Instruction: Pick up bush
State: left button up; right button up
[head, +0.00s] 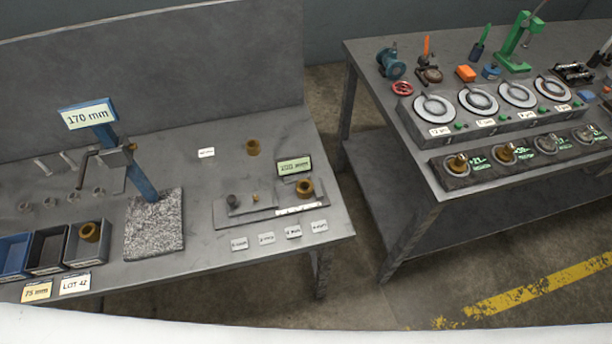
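Three brass-coloured ring-shaped pieces that look like bushes are on the left table in the head view. One bush (253,147) stands alone toward the back right of the tabletop. Another bush (304,189) sits on a grey plate (228,221) near the right end, below a green display reading about 100 mm. A third bush (89,232) lies in the grey bin (73,255) at the front left. Which one the task means I cannot tell. Neither of my grippers is in view.
A blue stand (140,178) marked 170 mm rises from a granite base (140,247). Blue and black bins (47,250) are at far left. Small labelled tiles (293,232) line the front. A second table (428,165) with dials stands right, across a floor gap.

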aim_at(303, 184)
jog(key=k+j+u, duration=0.15)
jog(key=k, duration=0.3)
jog(key=k+j+u, duration=0.15)
jog(key=k+j, duration=0.15)
jog(key=k+u, duration=0.1)
jog(key=u, duration=1.15)
